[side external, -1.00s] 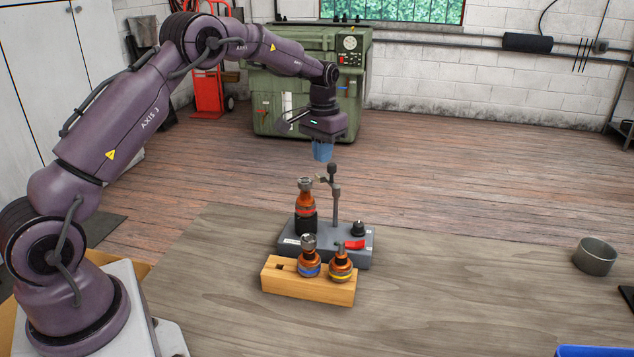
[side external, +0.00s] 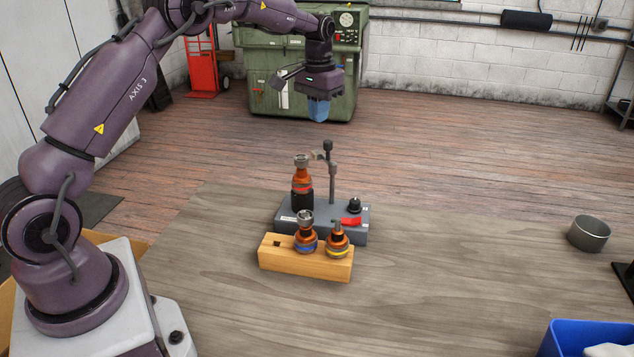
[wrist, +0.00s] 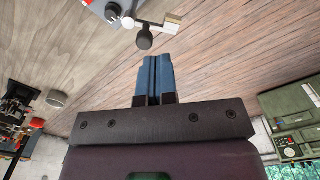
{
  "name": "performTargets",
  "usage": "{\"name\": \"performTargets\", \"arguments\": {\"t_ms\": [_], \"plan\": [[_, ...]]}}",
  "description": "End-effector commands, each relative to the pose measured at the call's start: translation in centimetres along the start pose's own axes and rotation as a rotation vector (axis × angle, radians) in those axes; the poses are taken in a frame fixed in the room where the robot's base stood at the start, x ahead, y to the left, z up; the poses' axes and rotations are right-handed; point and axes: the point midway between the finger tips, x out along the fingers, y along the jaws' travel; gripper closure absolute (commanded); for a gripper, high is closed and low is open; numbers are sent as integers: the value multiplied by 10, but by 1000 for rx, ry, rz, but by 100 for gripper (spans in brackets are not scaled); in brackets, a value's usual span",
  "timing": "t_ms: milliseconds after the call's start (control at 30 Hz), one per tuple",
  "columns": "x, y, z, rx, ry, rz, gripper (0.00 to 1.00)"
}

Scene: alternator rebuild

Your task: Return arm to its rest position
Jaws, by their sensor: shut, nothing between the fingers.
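My gripper (side external: 318,110) hangs above and beyond the grey test stand, with clear air between them. Its blue fingers (wrist: 153,78) are together and empty in the wrist view. The grey stand (side external: 290,228) carries an upright copper-and-black rotor (side external: 302,185), a post with a small arm (side external: 331,172), a black knob (side external: 354,205) and a red lever (side external: 350,221). In front of it, a wooden block (side external: 300,265) holds two copper rotors upright, one with a blue band (side external: 306,238) and one with a yellow band (side external: 337,243). A square hole at the block's left end is empty.
A round metal bowl (side external: 588,234) stands at the right of the table (side external: 440,270). A blue bin (side external: 570,338) with something white in it is at the lower right. A green machine (side external: 270,98) stands on the floor behind. The table's middle right is clear.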

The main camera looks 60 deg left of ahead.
Motion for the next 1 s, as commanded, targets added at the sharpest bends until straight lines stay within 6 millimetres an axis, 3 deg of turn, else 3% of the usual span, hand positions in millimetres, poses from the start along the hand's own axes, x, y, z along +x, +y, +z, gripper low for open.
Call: {"name": "performTargets", "arguments": {"t_ms": [67,133,367,600,800,1000], "plan": [[16,0,12,-8,-35,1,100],[17,2,25,-14,-44,2,100],[-28,31,90,13,6,4,100],[-75,62,179,76,114,12,100],[-94,78,256,142,224,25,100],[-98,86,316,211,342,44,100]]}}
